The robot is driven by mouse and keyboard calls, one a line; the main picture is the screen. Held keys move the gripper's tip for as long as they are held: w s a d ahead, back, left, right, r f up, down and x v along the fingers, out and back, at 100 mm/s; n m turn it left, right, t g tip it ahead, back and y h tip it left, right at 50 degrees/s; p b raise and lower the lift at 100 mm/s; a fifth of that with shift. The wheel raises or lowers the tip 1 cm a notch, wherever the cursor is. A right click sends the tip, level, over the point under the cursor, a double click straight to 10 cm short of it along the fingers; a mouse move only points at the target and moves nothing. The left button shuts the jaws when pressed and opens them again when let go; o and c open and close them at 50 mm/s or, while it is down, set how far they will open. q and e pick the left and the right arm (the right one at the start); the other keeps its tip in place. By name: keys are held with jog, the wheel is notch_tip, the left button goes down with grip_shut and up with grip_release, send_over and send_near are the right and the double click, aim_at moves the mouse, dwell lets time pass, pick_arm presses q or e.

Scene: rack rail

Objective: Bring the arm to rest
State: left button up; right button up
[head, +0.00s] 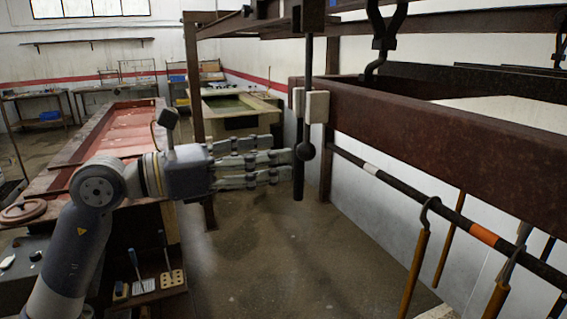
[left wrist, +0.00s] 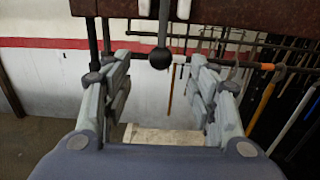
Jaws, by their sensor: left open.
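My left gripper (head: 288,168) reaches in from the left in the head view, with its fingers pointing right. In the left wrist view its two finger sets (left wrist: 147,72) stand wide apart with nothing clasped between them. The ball (left wrist: 160,58) shows between the fingers in the left wrist view. Whether the fingers touch the rod cannot be told. My right gripper is in neither view.
A rusty beam (head: 430,130) with pale blocks (head: 317,106) on its end runs to the right. Below it a dark rail (head: 455,218) with an orange band carries hanging tools (head: 414,270). A red-topped bench (head: 110,140) stands behind my arm. The floor (head: 270,260) below is clear.

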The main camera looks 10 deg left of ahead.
pick_arm(q)
jog(key=shift+s+a, duration=0.2)
jog(key=shift+a, duration=0.1)
